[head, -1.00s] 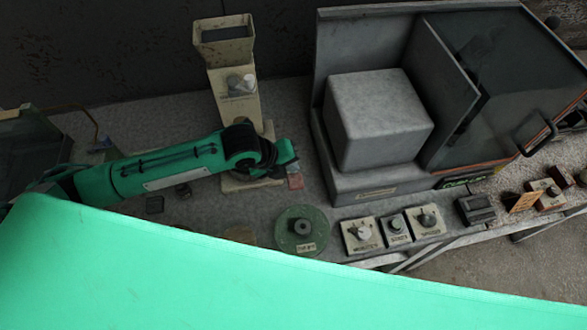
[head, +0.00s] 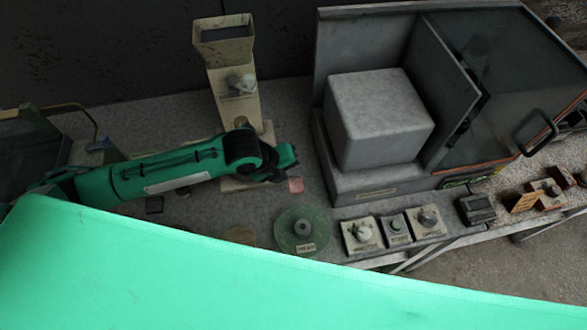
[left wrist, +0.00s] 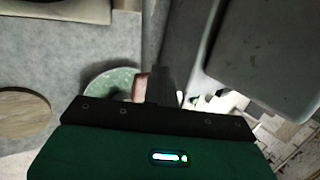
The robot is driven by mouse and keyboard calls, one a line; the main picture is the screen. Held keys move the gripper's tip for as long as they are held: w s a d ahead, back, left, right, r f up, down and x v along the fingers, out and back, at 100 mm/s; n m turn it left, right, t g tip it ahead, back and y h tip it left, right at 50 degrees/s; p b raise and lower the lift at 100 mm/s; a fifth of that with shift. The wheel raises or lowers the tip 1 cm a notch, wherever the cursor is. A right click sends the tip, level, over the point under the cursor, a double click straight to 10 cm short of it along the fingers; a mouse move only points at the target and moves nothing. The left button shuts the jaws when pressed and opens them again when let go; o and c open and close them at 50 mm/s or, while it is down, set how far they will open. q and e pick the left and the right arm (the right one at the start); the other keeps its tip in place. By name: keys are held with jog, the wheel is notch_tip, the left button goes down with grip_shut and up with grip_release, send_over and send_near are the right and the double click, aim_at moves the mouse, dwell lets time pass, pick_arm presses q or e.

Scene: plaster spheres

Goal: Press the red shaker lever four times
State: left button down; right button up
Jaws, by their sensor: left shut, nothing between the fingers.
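The red shaker lever (head: 295,185) shows as a small pale-red block at the foot of the cream hopper tower (head: 238,95). My left gripper (head: 287,162) is just above and behind it, at the right side of the tower base. The gripper is shut and empty. In the left wrist view the shut fingers (left wrist: 162,84) stand right beside the red lever (left wrist: 140,87), which they partly hide. I cannot tell whether they touch it. My right gripper is not in view.
A green round disc (head: 286,238) with a knob lies in front. Several control boxes (head: 361,235) line the front edge to its right. A large grey block (head: 378,120) and a glass-fronted cabinet (head: 500,120) stand close on the right. A round wooden disc (left wrist: 22,115) lies at left.

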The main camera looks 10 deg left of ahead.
pick_arm(q)
jog(key=shift+s+d+f, duration=0.15)
jog(key=shift+s+f, duration=0.2)
jog(key=shift+f, duration=0.3)
dwell(0.9)
jog(key=shift+r, duration=0.15)
jog(key=r+p, duration=0.1)
jog(key=w+r+p, duration=0.1)
jog(key=r+p, duration=0.1)
jog(key=r, duration=0.1)
jog(key=shift+w+a, duration=0.3)
jog(key=shift+w+p, duration=0.1)
jog(key=shift+p, duration=0.2)
jog(key=r+p, duration=0.1)
jog(key=w+r+p, duration=0.1)
jog(key=r, duration=0.1)
jog(key=a+r+p, duration=0.1)
jog(key=shift+w+r+p, duration=0.3)
jog(key=shift+w+p, duration=0.1)
